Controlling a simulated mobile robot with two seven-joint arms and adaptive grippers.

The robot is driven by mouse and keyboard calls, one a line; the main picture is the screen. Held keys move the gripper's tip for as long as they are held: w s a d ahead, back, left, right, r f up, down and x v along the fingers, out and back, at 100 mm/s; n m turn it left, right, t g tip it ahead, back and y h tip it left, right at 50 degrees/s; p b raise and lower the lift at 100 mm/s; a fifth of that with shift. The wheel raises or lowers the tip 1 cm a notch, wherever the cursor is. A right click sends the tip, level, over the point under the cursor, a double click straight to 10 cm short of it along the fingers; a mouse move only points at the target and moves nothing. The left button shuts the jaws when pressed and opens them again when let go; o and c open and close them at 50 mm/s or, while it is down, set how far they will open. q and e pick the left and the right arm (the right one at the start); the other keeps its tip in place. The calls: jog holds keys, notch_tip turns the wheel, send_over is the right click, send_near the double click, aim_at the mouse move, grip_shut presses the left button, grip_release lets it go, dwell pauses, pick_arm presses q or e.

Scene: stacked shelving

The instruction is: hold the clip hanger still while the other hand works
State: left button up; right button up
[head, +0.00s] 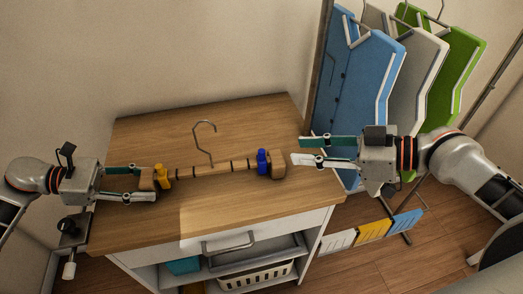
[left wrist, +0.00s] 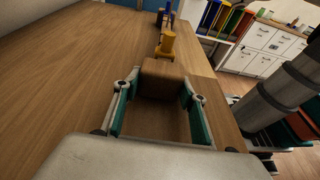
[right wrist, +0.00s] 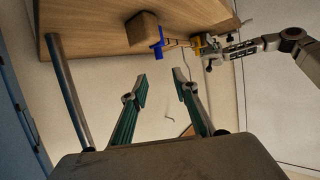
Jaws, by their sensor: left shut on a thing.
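The clip hanger (head: 208,170) lies across the wooden cabinet top, its wire hook pointing up and back. It has a yellow clip (head: 162,176) near the left end, a blue clip (head: 263,161) near the right, and a chunky wooden block at each end. My left gripper (head: 149,184) is shut on the left end block (left wrist: 162,78), beside the yellow clip (left wrist: 167,45). My right gripper (head: 298,151) is open and empty, a short way right of the right end block (head: 278,164). In the right wrist view its fingers (right wrist: 160,80) are apart, with the blue clip (right wrist: 157,47) beyond them.
The cabinet top (head: 245,205) is otherwise clear. Below are a handled drawer (head: 228,243) and a shelf with a white basket (head: 255,278). At the right, a rail holds blue (head: 365,75), white and green garments, close behind my right gripper.

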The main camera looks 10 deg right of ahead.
aim_at(262, 158)
jog(key=x, duration=0.8)
jog(key=f+x, duration=0.1)
jog(key=x, duration=0.2)
jog(key=shift+w+a, duration=0.1)
jog(key=shift+a, duration=0.1)
grip_shut()
